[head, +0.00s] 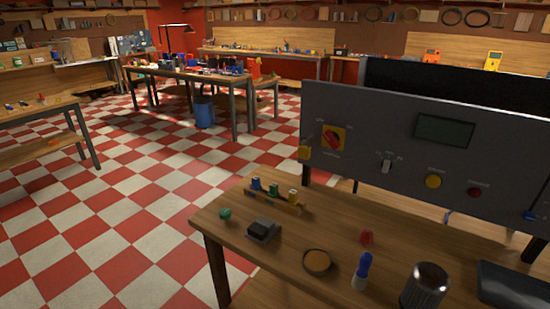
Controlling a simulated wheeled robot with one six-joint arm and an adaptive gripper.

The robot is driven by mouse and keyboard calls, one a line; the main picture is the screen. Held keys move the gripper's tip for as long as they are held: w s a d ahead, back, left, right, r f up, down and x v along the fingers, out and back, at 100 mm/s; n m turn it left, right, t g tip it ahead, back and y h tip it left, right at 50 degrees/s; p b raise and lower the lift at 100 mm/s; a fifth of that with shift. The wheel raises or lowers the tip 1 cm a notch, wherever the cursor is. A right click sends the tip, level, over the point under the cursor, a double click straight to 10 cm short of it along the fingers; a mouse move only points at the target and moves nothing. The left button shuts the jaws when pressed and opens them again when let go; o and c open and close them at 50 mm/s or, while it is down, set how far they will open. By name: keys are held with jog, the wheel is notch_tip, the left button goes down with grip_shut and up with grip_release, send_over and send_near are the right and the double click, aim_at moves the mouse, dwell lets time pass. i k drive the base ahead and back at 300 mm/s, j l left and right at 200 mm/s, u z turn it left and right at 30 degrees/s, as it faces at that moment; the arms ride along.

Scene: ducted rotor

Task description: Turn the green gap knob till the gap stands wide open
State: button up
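No knob can be surely told as the green gap knob, and no gap can be made out. A small green knob-like piece (225,213) lies on the near wooden table, close to its left edge. Another small green-topped piece (273,190) stands in a low wooden rack (285,205) between a blue-topped and a pale one. The grey control panel (390,175) stands at the table's back, with a red-and-yellow rotary switch (333,138), a dark display and buttons. No green knob shows on it. My gripper is not in view.
The near table (245,240) also bears a black-and-grey block (263,230), a round brown-topped dish (317,262), a red piece (367,238), a blue-and-white bottle (361,272) and a dark metal cylinder (425,286). Open checkered floor (120,200) lies left, with workbenches beyond.

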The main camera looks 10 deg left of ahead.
aim_at(226, 214)
jog(key=l+u, duration=0.2)
jog(key=u, duration=0.15)
jog(key=l+u, duration=0.5)
jog(key=u, duration=0.2)
jog(key=i, duration=0.05)
